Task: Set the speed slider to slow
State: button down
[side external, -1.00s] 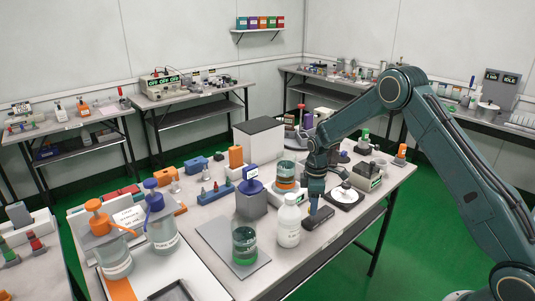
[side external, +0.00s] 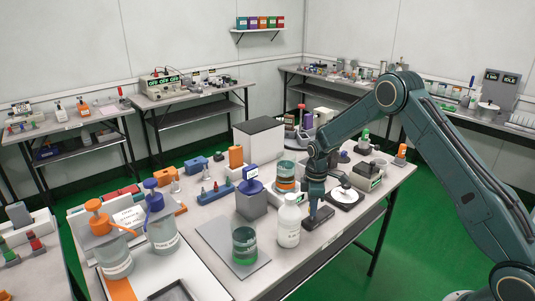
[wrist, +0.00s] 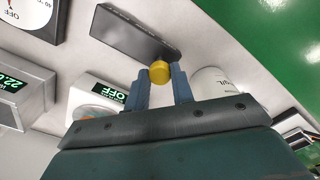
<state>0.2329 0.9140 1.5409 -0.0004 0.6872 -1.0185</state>
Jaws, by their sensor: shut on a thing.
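The speed slider is a long dark block (side external: 318,218) lying flat near the front edge of the central table. In the side view my gripper (side external: 314,211) points down onto the block, and the fingers hide the knob. I cannot read any speed marks on the slider.
A white bottle (side external: 289,226) stands close left of my gripper. A black-and-white round device (side external: 344,197) and a box with a display (side external: 370,177) stand to the right. A beaker with green liquid (side external: 244,244) is farther left. The table's front edge is near.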

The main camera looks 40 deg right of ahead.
jog(key=shift+d, duration=1.95)
jog(key=c, duration=1.2)
grip_release()
jog(key=shift+o, duration=0.2)
jog(key=shift+r, duration=0.1)
notch_tip(320, 180, up, 14)
